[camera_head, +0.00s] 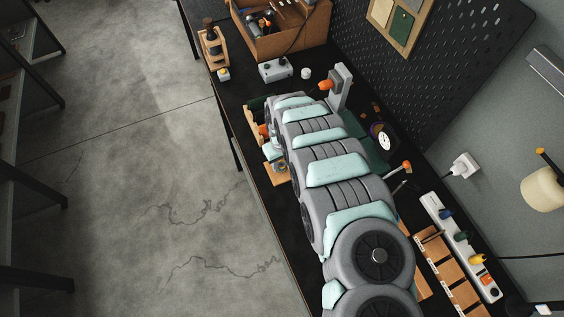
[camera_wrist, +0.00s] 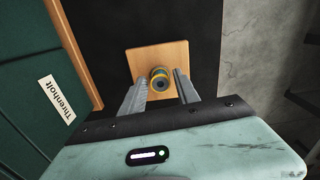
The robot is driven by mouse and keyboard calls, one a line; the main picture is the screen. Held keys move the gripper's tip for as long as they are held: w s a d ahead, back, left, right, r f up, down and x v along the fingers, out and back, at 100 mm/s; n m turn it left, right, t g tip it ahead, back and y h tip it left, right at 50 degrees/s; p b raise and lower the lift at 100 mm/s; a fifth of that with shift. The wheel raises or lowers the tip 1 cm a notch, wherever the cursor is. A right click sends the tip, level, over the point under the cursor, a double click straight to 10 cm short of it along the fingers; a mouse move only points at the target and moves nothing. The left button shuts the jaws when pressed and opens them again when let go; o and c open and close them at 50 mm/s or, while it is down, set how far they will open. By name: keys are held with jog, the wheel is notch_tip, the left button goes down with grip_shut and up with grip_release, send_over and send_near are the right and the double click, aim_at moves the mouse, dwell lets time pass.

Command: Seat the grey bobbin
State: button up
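In the wrist view, a small round piece (camera_wrist: 159,78) with a grey face, a dark centre hole and yellow and blue bands stands on a square wooden block (camera_wrist: 178,54). I cannot tell for sure whether it is the grey bobbin. My gripper (camera_wrist: 159,82) is open above the block. Its two fingers are on either side of the piece, with a gap visible on each side. In the head view, the wooden block (camera_head: 277,176) shows at the bench's left edge, and my arm hides much of the bench around it.
A green surface labelled Threnholt (camera_wrist: 57,99) with a wooden edge is close on the left in the wrist view.

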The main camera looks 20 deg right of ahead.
jog(key=shift+o, duration=1.4)
notch_tip(320, 180, up, 11)
jog(key=shift+f, duration=0.1)
